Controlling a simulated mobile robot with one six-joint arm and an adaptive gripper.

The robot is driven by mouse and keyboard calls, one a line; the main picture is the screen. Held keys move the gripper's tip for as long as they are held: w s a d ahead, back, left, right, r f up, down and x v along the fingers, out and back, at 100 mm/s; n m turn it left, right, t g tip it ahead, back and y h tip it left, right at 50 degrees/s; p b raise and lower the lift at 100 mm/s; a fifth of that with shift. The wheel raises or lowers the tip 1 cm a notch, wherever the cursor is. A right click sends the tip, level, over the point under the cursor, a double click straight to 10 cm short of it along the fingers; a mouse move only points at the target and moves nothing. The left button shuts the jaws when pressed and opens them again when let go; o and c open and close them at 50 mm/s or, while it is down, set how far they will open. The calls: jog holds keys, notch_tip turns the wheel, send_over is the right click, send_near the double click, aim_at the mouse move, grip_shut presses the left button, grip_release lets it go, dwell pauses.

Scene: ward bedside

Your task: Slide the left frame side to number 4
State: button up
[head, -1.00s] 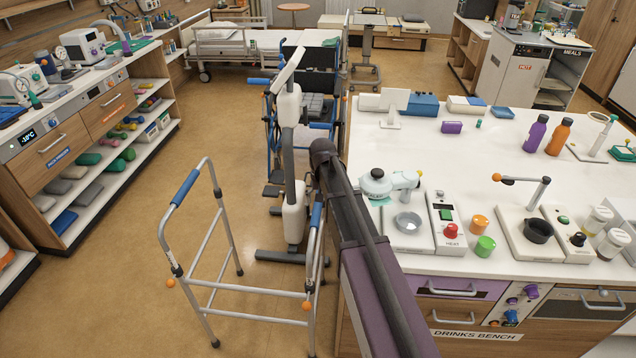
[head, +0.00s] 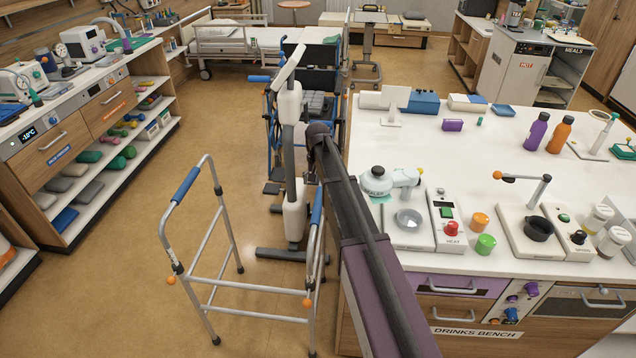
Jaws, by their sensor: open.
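A grey metal walking frame (head: 205,258) stands upright on the floor at lower left centre. Its left side has a blue hand grip (head: 186,185) and an orange knob (head: 171,281) low on the front leg. Its right side has a matching blue grip (head: 317,207) and orange knob (head: 307,302). Small pale markings show on the left front leg, too small to read. My arm reaches forward from the bottom right and bends beside the frame's right side. My gripper is not visible; I cannot tell where it is relative to the frame.
The drinks bench (head: 450,160) fills the right, close to my arm. A white hoist-like stand (head: 292,150) and a wheelchair (head: 308,95) stand behind the frame. Shelving (head: 90,150) lines the left. Floor (head: 130,290) left of the frame is clear.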

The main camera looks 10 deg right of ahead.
aim_at(317, 203)
jog(key=shift+f+b, duration=5.55)
jog(key=shift+f, duration=0.2)
jog(key=c, duration=1.3)
jog(key=shift+r, duration=0.1)
jog(key=shift+r+p, duration=2.5)
jog(key=shift+p, duration=0.1)
jog(key=o, duration=1.3)
